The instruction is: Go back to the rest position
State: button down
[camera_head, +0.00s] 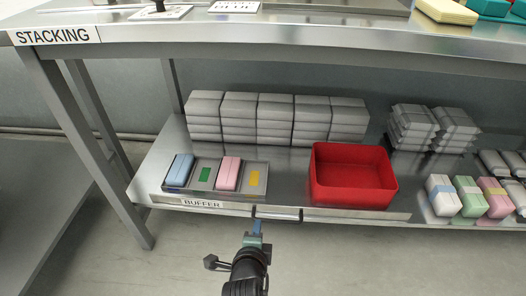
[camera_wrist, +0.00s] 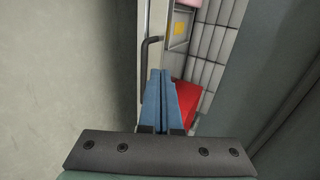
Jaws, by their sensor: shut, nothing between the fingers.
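My gripper (camera_head: 257,229) is in front of the shelf's front edge, just below the metal bar handle (camera_head: 277,213). In the wrist view my gripper (camera_wrist: 162,73) has its two blue fingers together with nothing between them, and the handle (camera_wrist: 150,43) shows just beyond the tips. I cannot tell whether the fingertips touch the handle.
The lower shelf holds a buffer tray (camera_head: 200,204) with a blue and a pink block, an empty red bin (camera_head: 352,176), stacked grey packs (camera_head: 275,118) and several coloured packs at right. The upper table (camera_head: 250,32) overhangs. The floor in front (camera_head: 370,260) is clear.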

jog(key=w+d+r+n+t, duration=0.15)
jog(key=r+n, duration=0.25)
jog(key=r, duration=0.6)
jog(key=w+d+r+n+t, duration=0.15)
jog(key=r+n, duration=0.25)
jog(key=r, duration=0.5)
jog(key=s+r+n+t+p, duration=0.35)
jog(key=s+r+p, duration=0.25)
jog(key=r, duration=1.5)
jog(key=s+d+r+n+t+p, duration=0.1)
jog(key=s+r+n+t+p, duration=0.35)
jog(key=r, duration=1.75)
jog(key=s+r+n+t+p, duration=0.2)
jog(key=s+r+t+p, duration=0.45)
jog(key=r, duration=1.45)
notch_tip(320, 180, up, 35)
jog(key=g+p, duration=0.2)
jog(key=p, duration=3.5)
jog(key=shift+p, duration=0.3)
jog(key=shift+r, duration=0.1)
